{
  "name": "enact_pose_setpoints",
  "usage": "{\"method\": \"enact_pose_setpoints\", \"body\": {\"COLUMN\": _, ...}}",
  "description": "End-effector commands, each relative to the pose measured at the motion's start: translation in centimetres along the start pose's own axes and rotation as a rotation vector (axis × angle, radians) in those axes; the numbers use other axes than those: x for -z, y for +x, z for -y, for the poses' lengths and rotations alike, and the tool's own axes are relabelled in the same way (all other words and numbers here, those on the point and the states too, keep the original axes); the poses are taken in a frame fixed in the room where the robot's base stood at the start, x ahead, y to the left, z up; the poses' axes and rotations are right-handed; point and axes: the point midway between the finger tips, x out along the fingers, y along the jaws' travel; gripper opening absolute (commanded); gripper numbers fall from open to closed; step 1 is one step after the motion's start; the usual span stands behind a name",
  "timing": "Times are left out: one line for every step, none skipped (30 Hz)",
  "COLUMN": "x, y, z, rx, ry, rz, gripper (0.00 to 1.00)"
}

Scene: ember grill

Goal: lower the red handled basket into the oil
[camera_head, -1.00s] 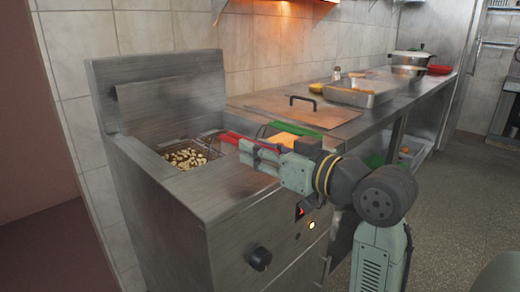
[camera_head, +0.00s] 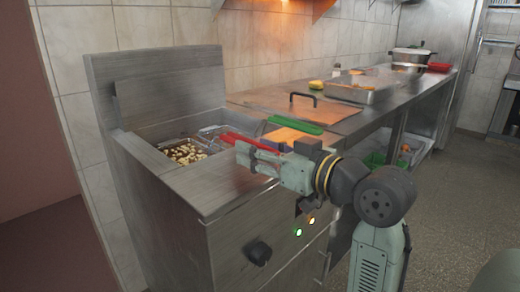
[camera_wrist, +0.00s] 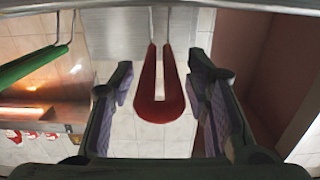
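The basket's red handle (camera_head: 236,138) runs from the fryer toward my gripper (camera_head: 246,155). In the wrist view the red handle (camera_wrist: 160,100) is a loop between my two fingers (camera_wrist: 160,97), with a gap on each side, so my gripper is open and not clasping it. The wire basket (camera_head: 210,132) sits in the fryer well at the left. Pale food pieces (camera_head: 190,150) lie in dark oil (camera_head: 172,156) there. My gripper is above the fryer's right front edge and partly hides the handle's near end.
A green handle (camera_head: 295,124) lies just right of the red one; it also shows at the left in the wrist view (camera_wrist: 32,64). A lid with a black handle (camera_head: 303,100) and a metal tray (camera_head: 362,92) are on the counter behind. The fryer's back panel (camera_head: 165,85) rises at the left.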

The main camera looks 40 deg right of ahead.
Motion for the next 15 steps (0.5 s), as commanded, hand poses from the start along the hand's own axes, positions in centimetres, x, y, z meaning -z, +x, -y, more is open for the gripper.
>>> {"method": "enact_pose_setpoints", "body": {"x": 0.0, "y": 0.0, "z": 0.0, "rx": 0.0, "ry": 0.0, "rz": 0.001, "gripper": 0.49}}
{"method": "enact_pose_setpoints", "body": {"x": 0.0, "y": 0.0, "z": 0.0, "rx": 0.0, "ry": 0.0, "rz": 0.001, "gripper": 0.51}}
{"method": "enact_pose_setpoints", "body": {"x": 0.0, "y": 0.0, "z": 0.0, "rx": 0.0, "ry": 0.001, "rz": 0.001, "gripper": 0.52}}
{"method": "enact_pose_setpoints", "body": {"x": 0.0, "y": 0.0, "z": 0.0, "rx": 0.0, "ry": 0.001, "rz": 0.001, "gripper": 0.52}}
{"method": "enact_pose_setpoints", "body": {"x": -0.1, "y": 0.0, "z": 0.0, "rx": 0.0, "ry": 0.001, "rz": 0.001, "gripper": 0.52}}
{"method": "enact_pose_setpoints", "body": {"x": -0.1, "y": 0.0, "z": 0.0, "rx": 0.0, "ry": 0.001, "rz": 0.001, "gripper": 0.52}}
{"method": "enact_pose_setpoints", "body": {"x": -0.1, "y": 0.0, "z": 0.0, "rx": 0.0, "ry": 0.001, "rz": 0.001, "gripper": 0.52}}
{"method": "enact_pose_setpoints", "body": {"x": -0.1, "y": 0.0, "z": 0.0, "rx": 0.0, "ry": 0.001, "rz": 0.001, "gripper": 0.52}}
{"method": "enact_pose_setpoints", "body": {"x": -0.2, "y": 0.1, "z": 0.0, "rx": 0.001, "ry": 0.002, "rz": 0.006, "gripper": 0.52}}
{"method": "enact_pose_setpoints", "body": {"x": -0.2, "y": 0.1, "z": 0.0, "rx": 0.001, "ry": 0.002, "rz": 0.006, "gripper": 0.52}}
{"method": "enact_pose_setpoints", "body": {"x": -0.2, "y": 0.0, "z": 0.0, "rx": 0.001, "ry": 0.002, "rz": 0.005, "gripper": 0.52}}
{"method": "enact_pose_setpoints", "body": {"x": -0.2, "y": -0.1, "z": 0.0, "rx": 0.001, "ry": 0.002, "rz": 0.005, "gripper": 0.52}}
{"method": "enact_pose_setpoints", "body": {"x": -0.2, "y": -0.3, "z": 0.0, "rx": 0.0, "ry": 0.002, "rz": 0.004, "gripper": 0.52}}
{"method": "enact_pose_setpoints", "body": {"x": -0.1, "y": -0.6, "z": 0.0, "rx": 0.0, "ry": 0.002, "rz": 0.004, "gripper": 0.52}}
{"method": "enact_pose_setpoints", "body": {"x": -0.1, "y": -1.0, "z": -0.1, "rx": -0.001, "ry": 0.002, "rz": 0.004, "gripper": 0.52}}
